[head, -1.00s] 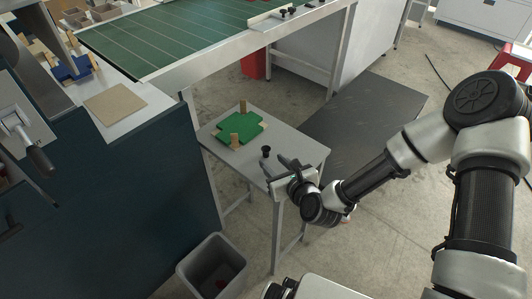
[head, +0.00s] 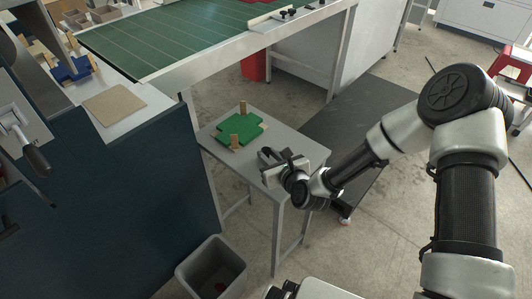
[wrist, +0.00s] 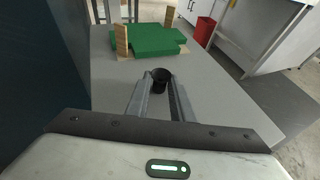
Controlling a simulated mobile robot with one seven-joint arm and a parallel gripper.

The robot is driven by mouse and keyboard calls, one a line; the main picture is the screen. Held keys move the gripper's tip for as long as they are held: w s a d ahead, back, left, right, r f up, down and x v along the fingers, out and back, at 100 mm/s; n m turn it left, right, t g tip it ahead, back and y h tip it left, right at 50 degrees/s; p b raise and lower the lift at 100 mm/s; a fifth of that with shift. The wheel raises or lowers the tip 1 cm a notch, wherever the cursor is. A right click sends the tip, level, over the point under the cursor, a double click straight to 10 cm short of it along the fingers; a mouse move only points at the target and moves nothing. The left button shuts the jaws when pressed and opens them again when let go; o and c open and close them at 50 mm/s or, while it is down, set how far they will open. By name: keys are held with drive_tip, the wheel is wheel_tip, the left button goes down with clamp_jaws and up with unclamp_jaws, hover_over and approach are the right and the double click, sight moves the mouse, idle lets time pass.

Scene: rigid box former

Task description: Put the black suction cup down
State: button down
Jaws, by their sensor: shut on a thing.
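The black suction cup (wrist: 160,75) shows in the wrist view between my fingertips, upright with its round opening facing up. My gripper (wrist: 160,88) is shut on it. In the head view my gripper (head: 267,155) is over the small grey table (head: 205,133), near its right part, and the cup cannot be made out there. Whether the cup's lower end touches the tabletop cannot be told.
A green cross-shaped block with wooden posts (head: 238,130) lies farther back on the small table. Bare tabletop lies around the cup. A dark blue machine panel (head: 130,210) borders the table's left side. A grey bin (head: 212,270) stands on the floor in front.

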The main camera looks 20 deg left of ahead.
wheel_tip(320, 180, up, 10)
drive_tip(key=p, duration=0.3)
drive_tip(key=w+d+r+m+t+h, duration=0.25)
drive_tip(key=d+m+h, duration=0.25)
drive_tip(key=d, duration=1.5)
drive_tip(key=w+d+r+m+t+h, duration=0.1)
drive_tip(key=w+d+m+t+h, duration=0.3)
drive_tip(key=d, duration=1.6)
wheel_tip(320, 180, up, 18)
drive_tip(key=s+m+g+h+p, duration=0.1)
drive_tip(key=p, duration=1.6)
drive_tip(key=shift+s+p, duration=0.15)
drive_tip(key=shift+p, duration=0.2)
drive_tip(key=shift+g, duration=0.25)
